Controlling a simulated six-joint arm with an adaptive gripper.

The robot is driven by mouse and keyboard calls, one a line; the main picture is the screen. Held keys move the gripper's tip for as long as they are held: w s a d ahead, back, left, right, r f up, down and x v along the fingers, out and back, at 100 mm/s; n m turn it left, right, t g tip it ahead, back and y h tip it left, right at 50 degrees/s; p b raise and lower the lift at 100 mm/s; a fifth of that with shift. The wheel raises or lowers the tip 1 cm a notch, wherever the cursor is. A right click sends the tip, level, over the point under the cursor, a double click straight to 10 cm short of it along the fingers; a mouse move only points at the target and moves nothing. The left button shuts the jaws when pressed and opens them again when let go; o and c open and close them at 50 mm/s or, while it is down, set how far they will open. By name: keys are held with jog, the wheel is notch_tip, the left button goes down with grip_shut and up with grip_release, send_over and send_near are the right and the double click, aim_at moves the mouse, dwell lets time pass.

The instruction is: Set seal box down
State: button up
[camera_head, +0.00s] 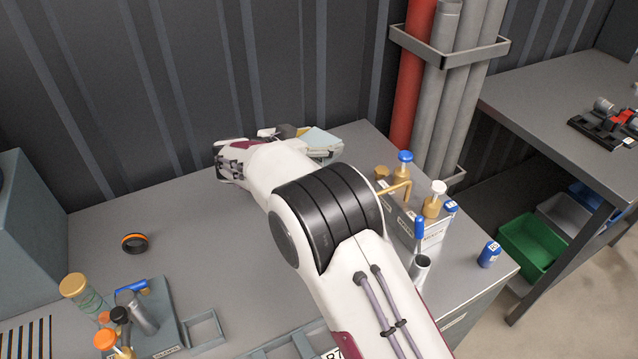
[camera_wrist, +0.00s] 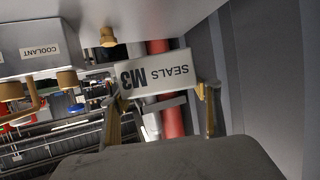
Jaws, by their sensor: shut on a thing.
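The seal box (camera_wrist: 152,73), a pale box marked SEALS and M3, is in the middle of the wrist view. My gripper (camera_wrist: 158,95) is shut on it, with one brass-coloured finger at each end. In the head view my gripper (camera_head: 284,132) is at the back of the workbench (camera_head: 215,265), mostly hidden behind my arm. A pale blue-grey item (camera_head: 322,142) shows beside it; I cannot tell whether this is the seal box. Whether the box touches the bench cannot be told.
A grey coolant box (camera_head: 428,232) with brass fittings and blue and white caps stands at the right. A blue can (camera_head: 489,254) is near the right edge. A black-orange ring (camera_head: 134,243) lies at left. Red and grey pipes (camera_head: 412,75) rise behind. The left-centre bench is clear.

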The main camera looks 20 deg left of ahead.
jog(key=shift+f, duration=3.1)
jog(key=shift+f, duration=1.85)
jog(key=shift+f, duration=0.45)
jog(key=o, duration=1.2)
jog(key=shift+r, duration=0.15)
jog(key=shift+r, duration=0.2)
jog(key=shift+s+a+r, duration=0.15)
jog(key=shift+s+r, duration=0.05)
jog(key=v, duration=1.1)
jog(key=shift+s+a+r, duration=0.1)
jog(key=shift+s, duration=0.1)
